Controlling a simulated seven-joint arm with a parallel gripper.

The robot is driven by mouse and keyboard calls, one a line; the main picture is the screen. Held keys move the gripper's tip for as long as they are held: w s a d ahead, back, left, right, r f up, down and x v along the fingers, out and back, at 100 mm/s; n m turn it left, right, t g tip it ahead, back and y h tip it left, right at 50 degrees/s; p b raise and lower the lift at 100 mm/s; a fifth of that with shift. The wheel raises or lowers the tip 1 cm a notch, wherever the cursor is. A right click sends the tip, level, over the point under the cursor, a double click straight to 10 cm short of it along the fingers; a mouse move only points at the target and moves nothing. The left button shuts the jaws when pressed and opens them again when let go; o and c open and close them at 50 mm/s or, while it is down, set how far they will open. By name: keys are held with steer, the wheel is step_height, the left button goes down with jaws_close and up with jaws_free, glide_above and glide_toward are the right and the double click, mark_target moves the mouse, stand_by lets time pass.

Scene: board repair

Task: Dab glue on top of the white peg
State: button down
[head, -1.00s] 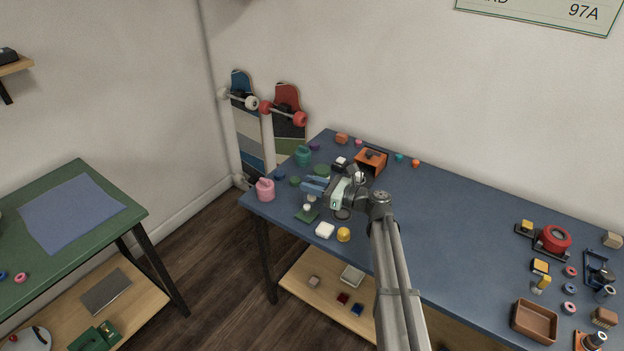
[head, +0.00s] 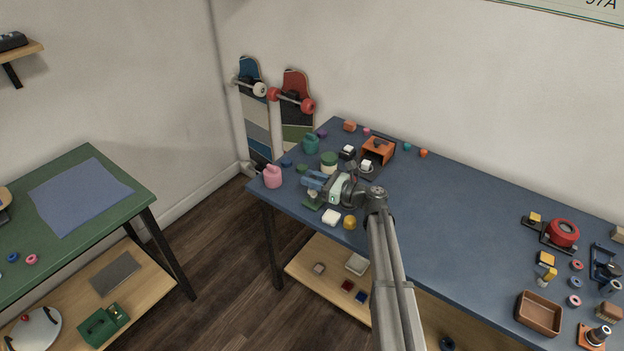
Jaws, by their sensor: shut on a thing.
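The white peg (head: 312,193) is a small pale shape above a green plate (head: 313,205) on the blue table, near its left end. My gripper (head: 315,181), with blue fingers, is directly above and slightly behind the peg in the head view. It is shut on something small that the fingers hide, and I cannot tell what. I cannot tell whether the held thing touches the peg. A green jar with a pale band (head: 329,161) stands just behind the fingers; whether it holds glue does not show.
A pink jug (head: 272,177) stands at the left edge and a teal pot (head: 311,144) behind. An orange box (head: 378,149) is at the back. The table's middle is clear.

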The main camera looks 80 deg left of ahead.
steer(key=shift+v, duration=1.2)
steer(key=shift+d+r, duration=0.2)
steer(key=shift+d, duration=0.05)
step_height(320, 180, up, 8)
steer(key=shift+f, duration=0.2)
